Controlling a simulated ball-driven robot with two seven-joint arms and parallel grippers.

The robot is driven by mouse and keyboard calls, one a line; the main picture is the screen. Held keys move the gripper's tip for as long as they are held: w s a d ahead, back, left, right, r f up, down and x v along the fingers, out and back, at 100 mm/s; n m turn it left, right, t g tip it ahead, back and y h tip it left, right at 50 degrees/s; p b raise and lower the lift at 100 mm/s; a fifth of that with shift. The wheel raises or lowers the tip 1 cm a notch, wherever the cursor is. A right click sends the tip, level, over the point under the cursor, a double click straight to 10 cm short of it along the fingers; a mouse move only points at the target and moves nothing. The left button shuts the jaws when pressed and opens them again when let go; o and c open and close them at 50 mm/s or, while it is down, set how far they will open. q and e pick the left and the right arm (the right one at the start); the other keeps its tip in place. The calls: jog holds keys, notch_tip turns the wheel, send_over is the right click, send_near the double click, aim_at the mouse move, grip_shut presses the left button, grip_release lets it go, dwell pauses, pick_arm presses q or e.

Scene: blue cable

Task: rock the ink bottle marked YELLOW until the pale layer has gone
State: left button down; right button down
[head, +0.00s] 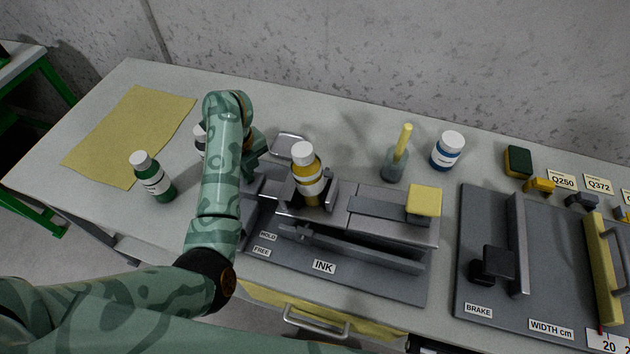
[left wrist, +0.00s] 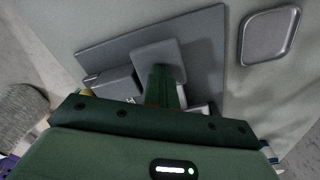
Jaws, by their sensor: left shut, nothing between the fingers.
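A bottle of yellow ink (head: 307,182) with a white cap stands in a dark holder on the grey INK machine (head: 340,268). It looks upright or slightly tilted; its label is too small to read, and I cannot make out a pale layer. My left gripper (head: 253,165) is at the left end of the machine, left of the bottle and apart from it. In the left wrist view its green fingers (left wrist: 163,88) are together and empty, close to a grey block (left wrist: 160,54) of the machine. My right gripper is not in view.
A green bottle (head: 153,180) stands at left, and another white-capped bottle (head: 200,136) is partly behind my left arm. A blue bottle (head: 446,152) and a brush jar (head: 394,164) stand behind the machine. A yellow mat (head: 130,135) lies bare. The BRAKE board (head: 555,265) is at right.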

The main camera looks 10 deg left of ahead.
pick_arm(q)
jog(key=shift+s+d+f+b, duration=0.1)
jog(key=shift+d+f+b, duration=0.1)
jog(key=shift+f+b, duration=0.6)
jog(key=shift+r+p, duration=2.15)
jog(key=shift+p, duration=0.1)
jog(key=shift+r+p, duration=0.75)
jog(key=shift+r, duration=0.15)
jog(key=shift+f, duration=0.1)
